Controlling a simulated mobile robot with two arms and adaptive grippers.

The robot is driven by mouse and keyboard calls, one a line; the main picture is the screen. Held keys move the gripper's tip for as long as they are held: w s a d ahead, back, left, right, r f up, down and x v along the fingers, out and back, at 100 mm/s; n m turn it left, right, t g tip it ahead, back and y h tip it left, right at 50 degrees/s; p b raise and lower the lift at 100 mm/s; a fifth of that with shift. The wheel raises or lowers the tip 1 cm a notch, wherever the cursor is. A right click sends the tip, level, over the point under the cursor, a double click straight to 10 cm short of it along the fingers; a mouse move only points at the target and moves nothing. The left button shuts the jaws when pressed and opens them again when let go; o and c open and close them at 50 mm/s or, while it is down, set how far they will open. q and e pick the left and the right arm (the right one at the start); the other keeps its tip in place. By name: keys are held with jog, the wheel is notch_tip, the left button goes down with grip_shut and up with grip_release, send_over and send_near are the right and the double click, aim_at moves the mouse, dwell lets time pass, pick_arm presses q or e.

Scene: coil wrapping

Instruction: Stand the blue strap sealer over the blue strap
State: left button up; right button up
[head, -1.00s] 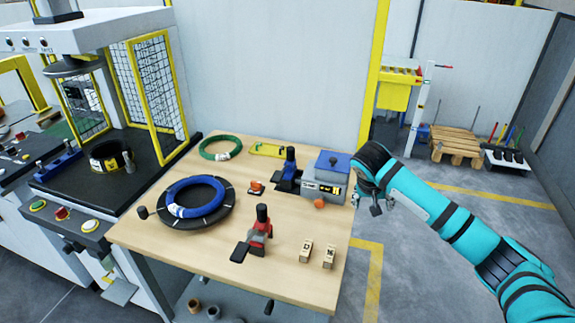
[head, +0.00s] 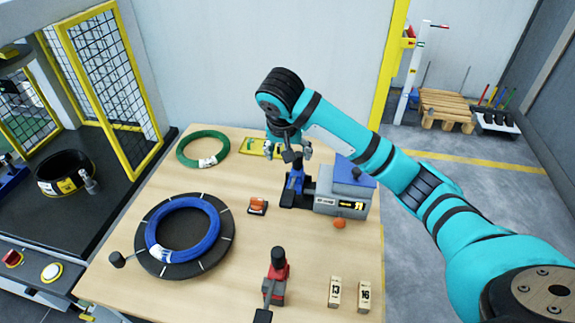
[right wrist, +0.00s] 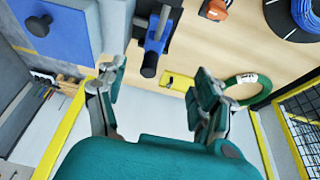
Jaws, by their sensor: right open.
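The blue strap sealer (head: 294,186), a blue tool with a black handle, stands on the table beside a grey box. In the right wrist view the sealer (right wrist: 158,28) points its black handle end toward the space between my fingers. My right gripper (head: 294,155) is open and empty, just above the handle; the wrist view shows its fingers (right wrist: 158,76) spread wide. A blue coil (head: 182,229) with a white label lies flat on a round black plate (head: 226,236) at the table's left. I cannot make out a separate blue strap on it. My left gripper is not in view.
The grey box (head: 340,205) with a blue lid stands right of the sealer. A green coil (head: 203,148) lies behind.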

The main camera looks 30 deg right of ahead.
aim_at(296, 173)
jog(key=f, duration=0.1)
jog(key=d+f, duration=0.1)
jog(key=f+p, duration=0.1)
jog(key=f, duration=0.1)
jog(key=shift+s+d, duration=0.1)
jog(key=shift+d, duration=0.15)
jog(key=x, duration=0.4)
jog(key=p+x, duration=0.1)
jog(key=x, duration=0.2)
jog(key=shift+w+r, duration=0.1)
jog(key=shift+w, duration=0.2)
jog(key=shift+w+d+f+p, duration=0.1)
jog(key=shift+d+f+p, duration=0.1)
jog(key=shift+f+p, duration=0.2)
jog(key=p+x, duration=0.1)
jog(key=x, duration=0.3)
jog(key=shift+w+d+f, duration=0.1)
jog(key=shift+d, duration=0.05)
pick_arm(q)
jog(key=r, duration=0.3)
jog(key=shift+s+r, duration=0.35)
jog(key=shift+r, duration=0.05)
pick_arm(e)
jog(key=shift+c, duration=0.4)
grip_shut()
